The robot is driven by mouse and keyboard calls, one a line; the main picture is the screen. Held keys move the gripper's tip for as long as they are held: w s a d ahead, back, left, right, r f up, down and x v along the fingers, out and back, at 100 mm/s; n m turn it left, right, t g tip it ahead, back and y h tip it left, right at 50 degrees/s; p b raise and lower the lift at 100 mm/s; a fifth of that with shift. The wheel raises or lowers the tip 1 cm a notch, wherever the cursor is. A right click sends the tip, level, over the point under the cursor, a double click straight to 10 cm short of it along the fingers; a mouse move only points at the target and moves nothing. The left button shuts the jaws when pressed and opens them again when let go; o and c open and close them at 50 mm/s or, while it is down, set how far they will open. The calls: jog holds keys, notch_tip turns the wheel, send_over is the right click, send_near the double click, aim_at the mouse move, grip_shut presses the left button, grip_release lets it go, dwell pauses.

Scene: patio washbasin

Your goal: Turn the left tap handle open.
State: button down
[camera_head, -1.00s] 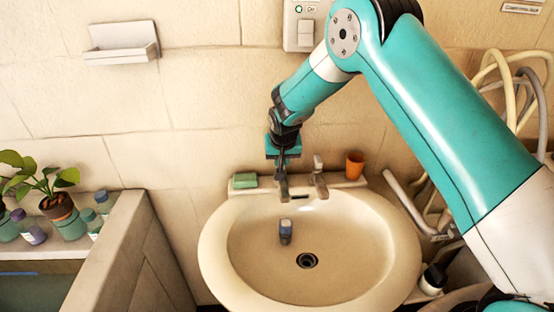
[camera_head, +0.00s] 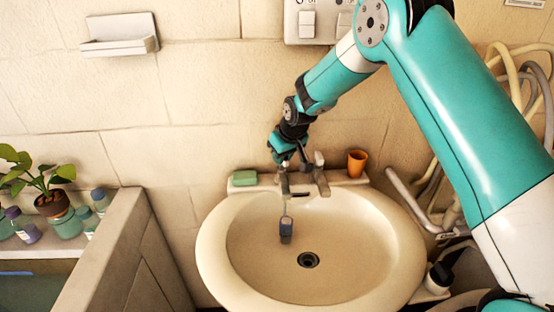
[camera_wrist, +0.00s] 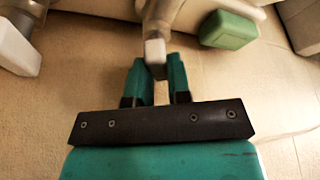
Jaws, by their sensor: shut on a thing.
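The left tap (camera_head: 284,186) stands on the back ledge of the basin, beside the green soap. Its pale handle (camera_wrist: 155,56) sits between the two teal fingers of my gripper (camera_wrist: 158,80) in the wrist view. My gripper (camera_head: 287,152) is shut on this handle and leans at a slant above the tap in the head view. A thin pale stream, like water, runs from the left tap's spout down to a small dark blue object (camera_head: 286,229) in the basin. The right tap (camera_head: 320,178) stands close by; its handle shows in the wrist view (camera_wrist: 14,46).
The cream basin (camera_head: 212,250) has a dark drain (camera_head: 308,260). Green soap (camera_head: 244,178) lies left of the taps and an orange cup (camera_head: 357,163) stands right. A low wall (camera_head: 128,240) with plants and bottles beyond is at the left. Hoses and a pipe (camera_head: 405,192) are at the right.

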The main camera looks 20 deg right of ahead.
jog(key=shift+d+n+g+y+b, duration=0.15)
jog(key=shift+n+y+b, duration=0.2)
jog(key=shift+n, duration=0.7)
jog(key=shift+n+g+y+b, duration=0.2)
jog(key=shift+n+y, duration=0.25)
jog(key=shift+n, duration=0.6)
jog(key=shift+w, duration=0.1)
jog(key=c, duration=1.1)
grip_release()
jog(key=shift+d, duration=0.15)
jog(key=shift+o, duration=0.2)
jog(key=b+v, duration=0.2)
jog(key=v, duration=1.5)
jog(key=shift+r+b, duration=0.3)
jog(key=shift+b, duration=0.05)
